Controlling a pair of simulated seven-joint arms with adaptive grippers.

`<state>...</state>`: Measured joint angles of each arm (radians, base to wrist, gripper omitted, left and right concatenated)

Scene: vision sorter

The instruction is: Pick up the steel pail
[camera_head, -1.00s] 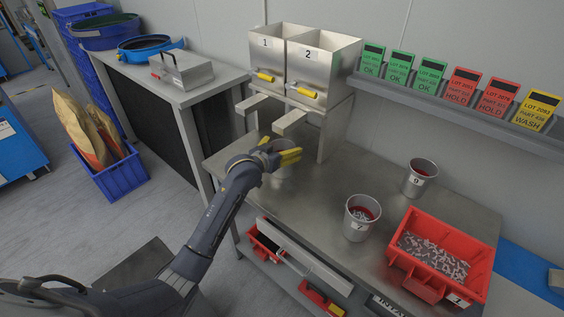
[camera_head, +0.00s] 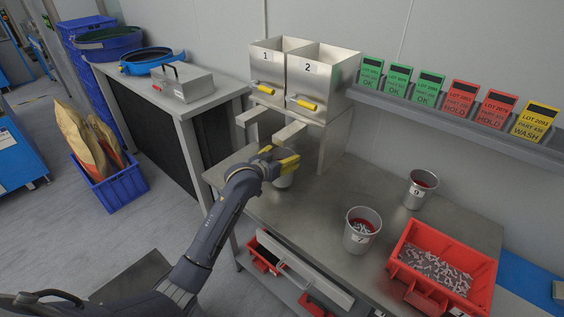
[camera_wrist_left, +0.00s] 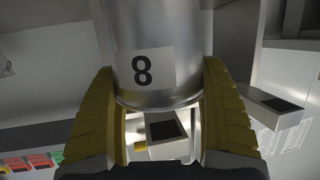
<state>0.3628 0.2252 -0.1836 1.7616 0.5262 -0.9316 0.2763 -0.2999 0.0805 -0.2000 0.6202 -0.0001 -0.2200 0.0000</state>
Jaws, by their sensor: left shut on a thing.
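The steel pail, marked 8, shows in the left wrist view (camera_wrist_left: 165,30) between the yellow fingers. In the head view the pail (camera_head: 283,181) is mostly hidden behind my left gripper (camera_head: 282,162). That gripper is shut on the pail, with one finger on each side of its wall, as the left wrist view (camera_wrist_left: 160,115) shows. The pail is in front of the two-part hopper. I cannot tell whether its base touches the bench. My right gripper is not in view.
On the steel bench (camera_head: 315,215) stand pail 7 (camera_head: 358,241), pail 9 (camera_head: 415,196) and a red bin (camera_head: 485,275) of metal parts. The hopper (camera_head: 305,75) with yellow-handled gates stands behind my gripper. A card shelf (camera_head: 450,125) runs along the wall.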

